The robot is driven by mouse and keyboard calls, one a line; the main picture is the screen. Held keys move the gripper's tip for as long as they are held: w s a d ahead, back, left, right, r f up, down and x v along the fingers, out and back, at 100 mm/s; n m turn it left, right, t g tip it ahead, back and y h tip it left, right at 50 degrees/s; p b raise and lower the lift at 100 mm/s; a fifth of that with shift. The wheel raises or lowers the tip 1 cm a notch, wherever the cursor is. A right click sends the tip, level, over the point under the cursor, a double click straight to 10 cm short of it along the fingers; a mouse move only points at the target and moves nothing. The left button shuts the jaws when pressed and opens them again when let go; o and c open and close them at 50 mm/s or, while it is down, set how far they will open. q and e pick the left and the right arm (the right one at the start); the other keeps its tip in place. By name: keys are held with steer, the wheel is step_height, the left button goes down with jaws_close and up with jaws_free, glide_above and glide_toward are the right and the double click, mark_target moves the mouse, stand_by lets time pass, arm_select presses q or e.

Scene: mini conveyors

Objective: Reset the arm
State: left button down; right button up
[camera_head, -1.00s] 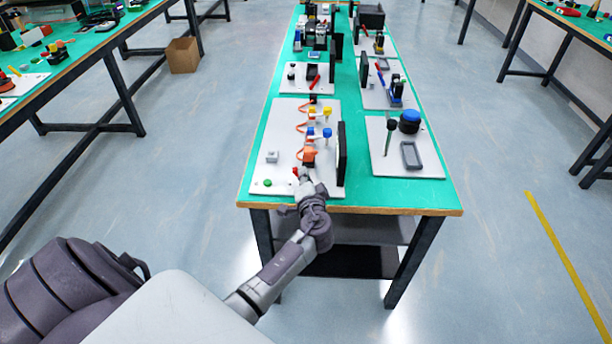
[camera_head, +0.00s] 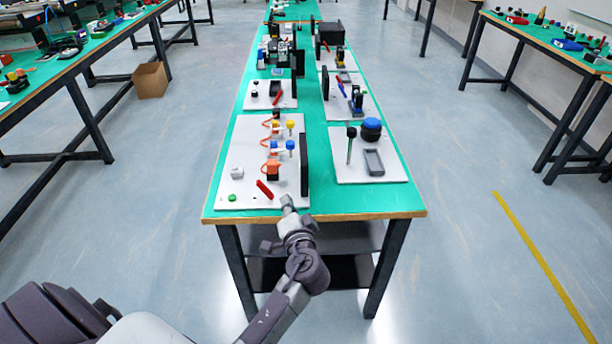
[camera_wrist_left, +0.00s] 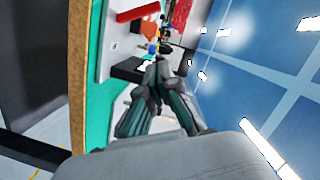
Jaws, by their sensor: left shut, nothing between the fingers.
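My left arm comes in from the bottom of the head view, and its gripper (camera_head: 289,203) is at the front edge of the green table (camera_head: 330,203). The gripper is shut with nothing in it, and its fingers also show in the left wrist view (camera_wrist_left: 157,70). It is just in front of the nearest white board (camera_head: 240,165), close to a red lever (camera_head: 264,189) on that board. The red lever also shows at the top of the left wrist view (camera_wrist_left: 138,12). My right gripper is not in view.
The near board carries a green button (camera_head: 232,197), an orange part (camera_head: 273,172) and a black upright plate (camera_head: 304,165). To its right a second board holds a blue round knob (camera_head: 371,129). A cardboard box (camera_head: 150,79) stands on the floor. Floor beside the table is clear.

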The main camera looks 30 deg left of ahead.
arm_select(q)
steer(key=s+d+f+m+g+h, duration=0.1)
steer(key=s+d+f+g+h, duration=0.2)
steer(key=f, duration=0.8)
steer(key=s+d+f+m+h, duration=0.15)
steer(key=s+f, duration=0.25)
steer(key=f, duration=0.6)
steer(key=s+d+f+m+g+h, duration=0.1)
steer(key=s+d+f+g+h, duration=0.2)
steer(key=f, duration=0.8)
steer(key=s+f+n+g+h, duration=0.1)
steer(key=s+f, duration=0.5)
steer(key=s, duration=0.5)
steer(key=s+d+f+n+g+h, duration=0.1)
steer(key=s+f, duration=0.5)
steer(key=s, duration=0.6)
steer(key=s+f+n+g+h, duration=0.2)
steer(key=s+f, duration=0.5)
steer(key=s, duration=0.5)
steer(key=shift+s+d+g, duration=0.15)
steer(key=shift+s+g, duration=0.1)
steer(key=shift+g, duration=0.35)
steer(key=shift+f, duration=0.1)
